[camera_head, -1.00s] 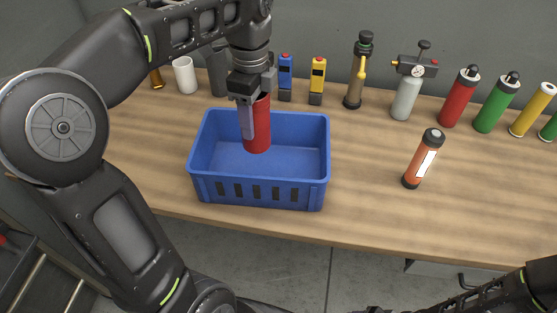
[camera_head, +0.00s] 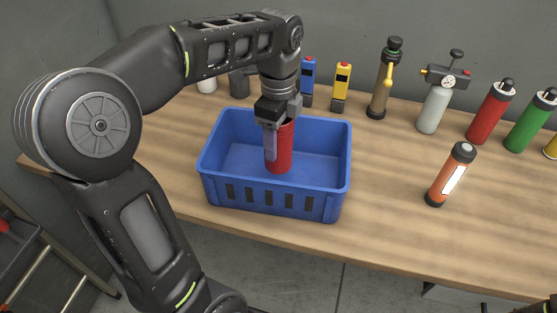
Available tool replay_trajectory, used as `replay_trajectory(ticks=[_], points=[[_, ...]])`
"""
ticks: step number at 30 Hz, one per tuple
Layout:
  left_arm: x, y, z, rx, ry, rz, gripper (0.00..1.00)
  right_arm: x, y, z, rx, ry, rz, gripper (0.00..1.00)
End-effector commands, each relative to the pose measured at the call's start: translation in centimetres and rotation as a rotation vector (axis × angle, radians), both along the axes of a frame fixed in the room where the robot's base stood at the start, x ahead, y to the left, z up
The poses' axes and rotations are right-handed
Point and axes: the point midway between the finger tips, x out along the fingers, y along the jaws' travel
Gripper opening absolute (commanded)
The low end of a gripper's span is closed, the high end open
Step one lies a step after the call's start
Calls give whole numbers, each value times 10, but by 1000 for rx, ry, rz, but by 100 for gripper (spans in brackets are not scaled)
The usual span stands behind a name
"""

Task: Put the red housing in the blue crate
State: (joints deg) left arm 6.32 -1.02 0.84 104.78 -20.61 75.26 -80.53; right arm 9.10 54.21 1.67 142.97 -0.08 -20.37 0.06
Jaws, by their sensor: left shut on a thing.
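The red housing (camera_head: 284,150) is a plain red cylinder. It is upright inside the outline of the blue crate (camera_head: 270,200), with its lower end below the crate's rim. I cannot tell whether it touches the crate floor. My left gripper (camera_head: 272,138) comes down from above and is shut on the red housing, hiding part of its left side and top. The blue crate is open at the top, has slots in its front wall, and stands on the wooden table. My right gripper is not in view.
An orange flashlight-like cylinder (camera_head: 450,175) stands right of the crate. Behind are blue (camera_head: 307,80) and yellow (camera_head: 341,85) devices, a brass pump-like item (camera_head: 383,80), a grey bottle with a gauge (camera_head: 434,105), and red (camera_head: 489,112) and green (camera_head: 529,120) cylinders. The table between crate and flashlight is clear.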

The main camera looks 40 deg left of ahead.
Motion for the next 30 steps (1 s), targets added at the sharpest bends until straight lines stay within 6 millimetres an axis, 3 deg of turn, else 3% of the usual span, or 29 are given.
replay_trajectory(ticks=[3,13,22,30], points=[[0,0,-11,1,-1,0,6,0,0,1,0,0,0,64],[0,0,-14,0,-1,0,6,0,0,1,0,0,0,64],[0,0,-48,0,0,-1,6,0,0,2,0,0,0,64],[0,0,-50,0,-2,-1,6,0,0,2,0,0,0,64]])
